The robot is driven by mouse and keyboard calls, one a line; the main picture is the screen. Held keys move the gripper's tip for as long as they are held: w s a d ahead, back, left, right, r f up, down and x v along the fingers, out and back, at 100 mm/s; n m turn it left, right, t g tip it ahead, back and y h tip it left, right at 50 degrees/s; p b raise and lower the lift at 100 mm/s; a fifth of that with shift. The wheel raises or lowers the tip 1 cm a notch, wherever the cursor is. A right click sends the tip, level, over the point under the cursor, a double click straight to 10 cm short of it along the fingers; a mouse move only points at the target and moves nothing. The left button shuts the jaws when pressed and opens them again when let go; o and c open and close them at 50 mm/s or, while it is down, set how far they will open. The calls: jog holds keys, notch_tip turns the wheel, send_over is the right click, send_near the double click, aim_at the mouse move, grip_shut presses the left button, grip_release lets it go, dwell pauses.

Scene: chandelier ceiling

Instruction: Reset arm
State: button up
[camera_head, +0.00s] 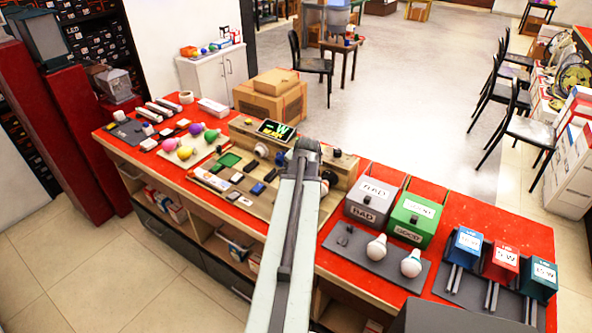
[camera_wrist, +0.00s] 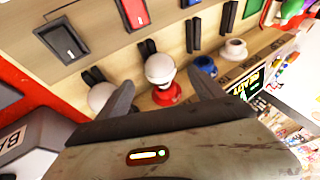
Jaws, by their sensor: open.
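My arm (camera_head: 288,240) reaches up from the bottom of the head view across the red counter (camera_head: 335,273). Its end is over the wooden test board (camera_head: 262,201). My gripper (camera_wrist: 160,85) shows in the wrist view with its two dark fingers spread apart, open. A white bulb (camera_wrist: 160,68) above a red socket (camera_wrist: 167,95) appears between the fingers in the picture. I cannot tell how far it is from them. The fingers are hidden in the head view.
A grey BAD bin (camera_head: 370,201) and a green GOOD bin (camera_head: 414,217) stand right of my arm. Two white bulbs, one here (camera_head: 411,263), sit before them. Blue, red (camera_head: 501,260) and teal boxes stand farther right. Coloured bulbs (camera_head: 185,152) lie at left.

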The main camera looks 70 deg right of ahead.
jog(key=shift+v, duration=1.05)
jog(key=shift+f, duration=0.1)
